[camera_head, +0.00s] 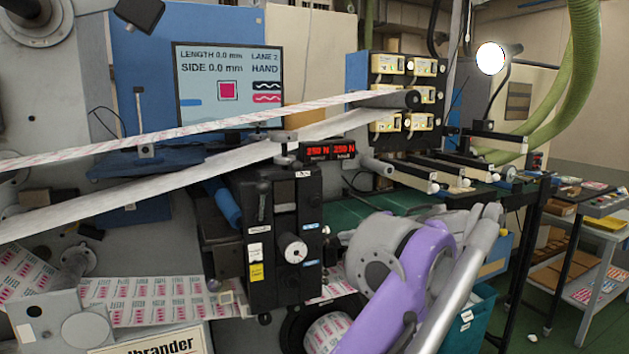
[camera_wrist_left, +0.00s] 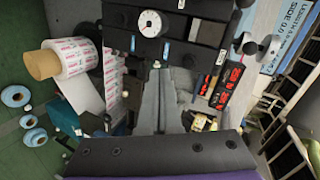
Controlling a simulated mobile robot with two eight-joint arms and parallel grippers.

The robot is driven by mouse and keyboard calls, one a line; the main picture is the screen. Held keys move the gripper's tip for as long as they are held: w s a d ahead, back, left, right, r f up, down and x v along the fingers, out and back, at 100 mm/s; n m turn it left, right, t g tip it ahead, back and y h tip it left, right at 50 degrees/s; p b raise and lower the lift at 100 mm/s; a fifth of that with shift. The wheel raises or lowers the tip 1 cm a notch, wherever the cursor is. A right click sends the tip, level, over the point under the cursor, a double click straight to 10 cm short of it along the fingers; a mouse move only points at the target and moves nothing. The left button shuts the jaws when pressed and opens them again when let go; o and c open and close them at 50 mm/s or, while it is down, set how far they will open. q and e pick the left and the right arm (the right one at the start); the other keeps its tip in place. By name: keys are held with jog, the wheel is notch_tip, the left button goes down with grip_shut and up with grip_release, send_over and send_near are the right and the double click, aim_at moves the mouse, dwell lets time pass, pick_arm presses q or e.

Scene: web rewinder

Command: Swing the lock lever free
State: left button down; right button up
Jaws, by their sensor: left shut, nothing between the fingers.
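The black lock unit (camera_head: 285,235) stands in the middle of the head view, with a white round dial on its front. A slim upright lever with a dark ball end (camera_head: 263,187), apparently the lock lever, stands at its upper left. My right gripper is out of sight.
Printed web (camera_head: 160,300) runs low at the left, and pale webs (camera_head: 200,130) cross above the unit. A red tension display (camera_head: 328,151) sits just above it. A label roll (camera_wrist_left: 72,58) is at the left of the wrist view. A shelf cart (camera_head: 590,250) stands at far right.

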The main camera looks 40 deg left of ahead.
aim_at(289, 162)
pick_arm(q)
notch_tip(289, 162, up, 13)
jog(key=w+t+y, duration=0.1)
jog(key=w+y, duration=0.2)
jog(key=shift+y, duration=0.3)
jog(key=shift+f, duration=0.15)
jog(key=w+a+f, duration=0.1)
jog(key=a, duration=1)
jog(key=shift+a+f, duration=0.15)
jog(key=shift+a, duration=0.05)
jog(key=shift+s+a, duration=0.1)
